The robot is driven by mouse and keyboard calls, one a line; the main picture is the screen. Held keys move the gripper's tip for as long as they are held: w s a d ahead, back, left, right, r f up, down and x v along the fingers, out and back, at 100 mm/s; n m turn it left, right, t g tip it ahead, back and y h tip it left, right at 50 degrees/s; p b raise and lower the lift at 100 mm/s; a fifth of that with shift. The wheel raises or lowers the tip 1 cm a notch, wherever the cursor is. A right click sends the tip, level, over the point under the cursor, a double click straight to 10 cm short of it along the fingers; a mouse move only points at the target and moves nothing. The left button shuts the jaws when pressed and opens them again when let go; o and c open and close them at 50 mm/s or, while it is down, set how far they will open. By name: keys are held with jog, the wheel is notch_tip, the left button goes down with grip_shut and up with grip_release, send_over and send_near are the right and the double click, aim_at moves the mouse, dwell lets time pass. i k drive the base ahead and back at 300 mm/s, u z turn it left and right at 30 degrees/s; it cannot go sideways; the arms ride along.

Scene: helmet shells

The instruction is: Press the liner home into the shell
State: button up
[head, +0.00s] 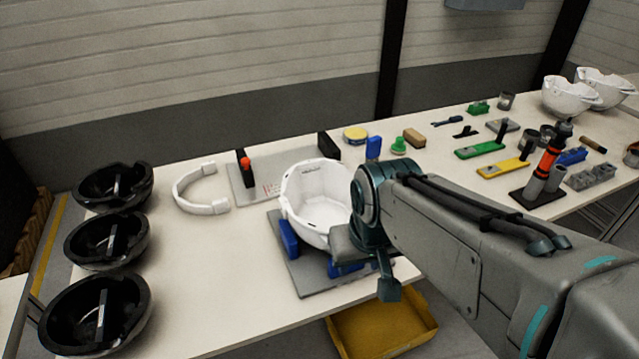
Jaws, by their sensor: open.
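A white helmet shell (312,208) sits open side up in a fixture with a grey base (297,270) and blue blocks (289,238). Its visible inside is white and looks empty; my arm hides its right side. Three black bowl-shaped liners (113,187), (106,241), (97,316), each with a bar across the opening, stand in a column at the table's left end. My gripper (370,264) is open, beside and partly in front of the shell's right side. I see nothing held in it; whether it touches the shell cannot be told.
Tools, blocks and a red-and-black upright tool (551,152) crowd the right. More white shells (570,98) stand far right. A yellow bin (385,325) is below the front edge.

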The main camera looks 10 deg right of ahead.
aim_at(314, 198)
jog(key=u, duration=1.8)
jog(key=k, duration=0.65)
jog(key=u, duration=0.3)
jog(key=i, duration=1.3)
jog(key=z, duration=0.6)
